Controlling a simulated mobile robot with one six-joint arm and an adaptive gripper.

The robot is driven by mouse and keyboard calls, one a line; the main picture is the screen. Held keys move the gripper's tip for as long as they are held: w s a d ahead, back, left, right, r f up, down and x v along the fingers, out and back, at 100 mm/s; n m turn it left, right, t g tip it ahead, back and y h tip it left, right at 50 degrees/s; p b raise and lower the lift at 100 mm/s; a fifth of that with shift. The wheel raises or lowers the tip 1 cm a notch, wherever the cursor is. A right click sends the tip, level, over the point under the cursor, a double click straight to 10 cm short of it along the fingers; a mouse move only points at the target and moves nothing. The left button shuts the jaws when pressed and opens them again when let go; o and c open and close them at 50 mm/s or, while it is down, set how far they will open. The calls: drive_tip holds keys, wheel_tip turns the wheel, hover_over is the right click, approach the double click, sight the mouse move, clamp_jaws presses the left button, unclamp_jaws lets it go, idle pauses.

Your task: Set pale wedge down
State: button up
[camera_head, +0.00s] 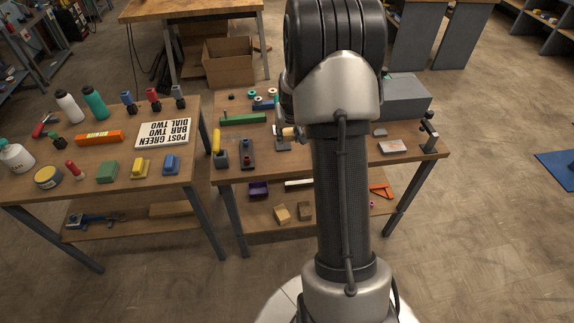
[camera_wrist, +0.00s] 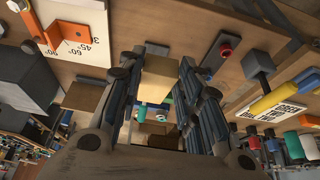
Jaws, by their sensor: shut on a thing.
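My gripper (camera_wrist: 158,68) is shut on a pale tan wedge (camera_wrist: 160,82), which sits between the two dark fingers in the wrist view. The wedge's far side is hidden, and I cannot tell whether its underside touches anything. In the head view my arm covers most of the gripper, over the right-hand table (camera_head: 232,172). A small tan piece beside the arm (camera_head: 289,133) may be the wedge.
A white sign (camera_head: 163,133) lies on the left table among bottles and coloured blocks. The right table holds a green bar (camera_head: 243,119), a yellow-handled tool (camera_head: 216,140) and a grey box (camera_head: 406,98). A white angle plate (camera_wrist: 75,28) shows in the wrist view.

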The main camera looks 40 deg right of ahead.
wheel_tip(320, 180, down, 15)
drive_tip(key=b, duration=0.4)
drive_tip(key=shift+f, duration=0.2)
drive_tip(key=shift+f, duration=0.2)
drive_tip(key=o, duration=0.9)
drive_tip(key=shift+o, duration=0.2)
drive_tip(key=shift+r, duration=0.1)
